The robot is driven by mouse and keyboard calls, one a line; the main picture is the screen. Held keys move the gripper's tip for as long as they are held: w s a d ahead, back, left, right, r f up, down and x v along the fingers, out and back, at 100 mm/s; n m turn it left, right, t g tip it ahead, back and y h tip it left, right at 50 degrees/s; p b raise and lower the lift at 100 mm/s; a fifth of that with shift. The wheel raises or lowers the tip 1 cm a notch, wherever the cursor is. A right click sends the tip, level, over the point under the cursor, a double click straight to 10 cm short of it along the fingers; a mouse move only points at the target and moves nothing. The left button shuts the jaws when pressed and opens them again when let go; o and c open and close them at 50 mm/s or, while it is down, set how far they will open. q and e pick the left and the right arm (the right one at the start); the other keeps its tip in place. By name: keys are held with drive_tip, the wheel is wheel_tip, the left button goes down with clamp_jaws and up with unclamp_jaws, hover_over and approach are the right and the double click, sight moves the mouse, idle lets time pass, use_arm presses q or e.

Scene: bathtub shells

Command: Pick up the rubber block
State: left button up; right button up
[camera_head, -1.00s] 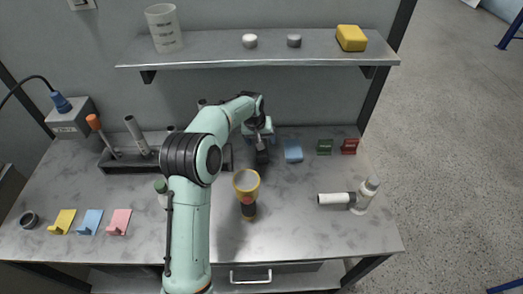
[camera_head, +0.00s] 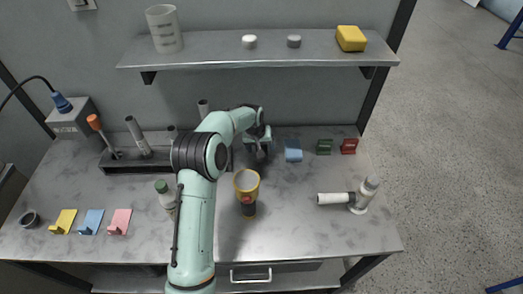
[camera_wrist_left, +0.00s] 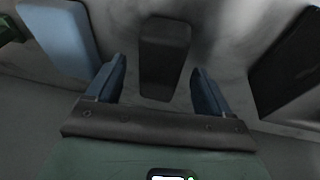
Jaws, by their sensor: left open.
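The rubber block appears to be the dark, rounded rectangular block (camera_wrist_left: 164,58) in the left wrist view, standing between my left gripper's two blue fingers with a gap on each side. My left gripper (camera_wrist_left: 158,68) is open, and its fingers do not touch the block. In the head view my left gripper (camera_head: 261,150) is at the back of the bench, left of a light blue piece. The block cannot be made out clearly there, as the gripper and arm cover that spot. My right gripper is not in view.
The light blue piece (camera_head: 293,151) is close beside the gripper, with green (camera_head: 324,147) and red (camera_head: 349,146) pieces farther right. A dark tool rack (camera_head: 125,162) stands to the left. A shelf (camera_head: 260,52) hangs above.

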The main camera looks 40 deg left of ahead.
use_arm(q)
drive_tip(key=shift+f, duration=0.2)
drive_tip(key=c, duration=1.2)
drive_tip(key=shift+r, duration=0.15)
drive_tip(key=shift+r, duration=0.2)
drive_tip(key=shift+c, duration=0.5)
drive_tip(key=r, duration=0.7)
drive_tip(key=shift+w+d+r, duration=0.1)
drive_tip(key=shift+d, duration=0.1)
drive_tip(key=w+d, duration=0.2)
drive_tip(key=d, duration=0.3)
drive_tip(key=w+d, duration=0.2)
drive_tip(key=d, duration=0.4)
drive_tip(key=w+d, duration=0.2)
drive_tip(key=d, duration=0.3)
drive_tip(key=shift+w+d, duration=0.15)
drive_tip(key=shift+d, duration=0.05)
